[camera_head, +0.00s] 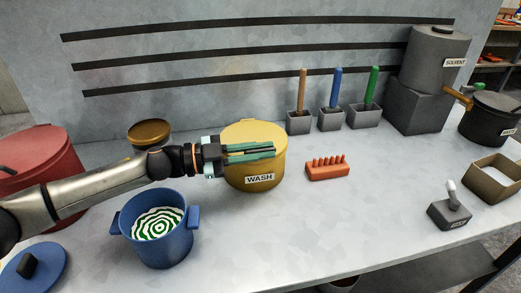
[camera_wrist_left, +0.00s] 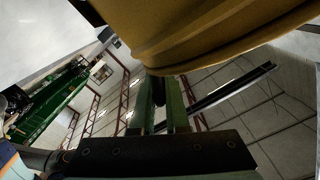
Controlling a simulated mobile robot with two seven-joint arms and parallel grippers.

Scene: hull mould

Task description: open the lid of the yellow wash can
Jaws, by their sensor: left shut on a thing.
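The yellow wash can (camera_head: 255,175) stands on the grey bench in the middle of the head view, with a "WASH" label on its front. Its yellow top (camera_head: 255,130) shows above my fingers. My left gripper (camera_head: 262,152) reaches in from the left, level, across the upper part of the can, and hides part of it. In the left wrist view a yellow rounded edge (camera_wrist_left: 215,35) fills the top, just beyond the fingers (camera_wrist_left: 165,105). The fingers are shut on a dark part, seemingly the lid's handle, mostly hidden. I cannot tell whether the lid is raised. My right gripper is not in view.
A blue pot (camera_head: 155,250) with green-and-white contents stands below my left arm; a blue lid (camera_head: 35,272) lies left of it. A red drum (camera_head: 35,155) and small brown-gold container (camera_head: 148,130) are left. An orange rack (camera_head: 327,170) sits right of the can. Brush holders (camera_head: 330,120) stand behind.

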